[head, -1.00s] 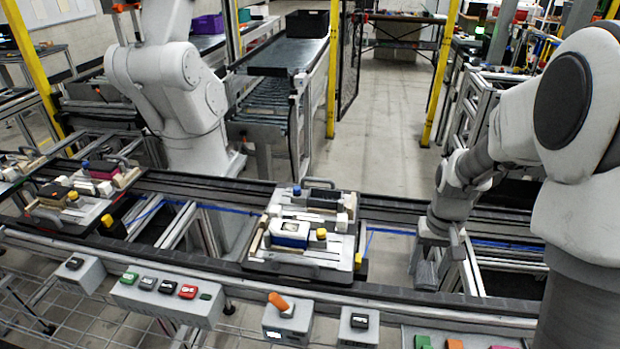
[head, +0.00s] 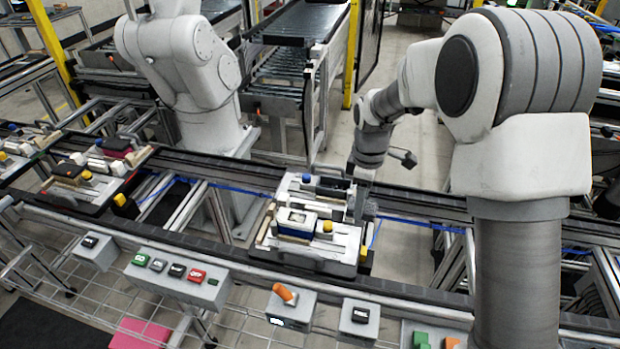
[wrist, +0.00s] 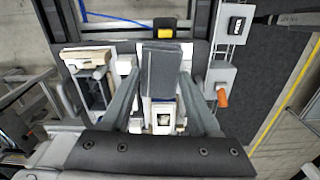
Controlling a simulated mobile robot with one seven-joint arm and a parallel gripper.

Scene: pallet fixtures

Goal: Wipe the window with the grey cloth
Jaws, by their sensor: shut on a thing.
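My gripper (head: 362,204) is over the right side of the middle pallet (head: 330,264), its fingers pointing down. It is shut on the grey cloth (wrist: 161,72), a folded dark block between the two fingers in the wrist view. A blue and white box (head: 297,224) on this pallet has a small framed pane on top, which looks like the window (head: 297,217). The window also shows in the wrist view (wrist: 165,121), below the cloth in the picture. The cloth is apart from the window there. Whether the cloth touches the pallet, I cannot tell.
A yellow-capped part (head: 325,228) stands beside the box, and a black part (head: 327,187) lies behind it. Button boxes (head: 176,275) and an orange-handled switch (head: 284,293) line the front rail. Another pallet (head: 95,187) sits left on the conveyor.

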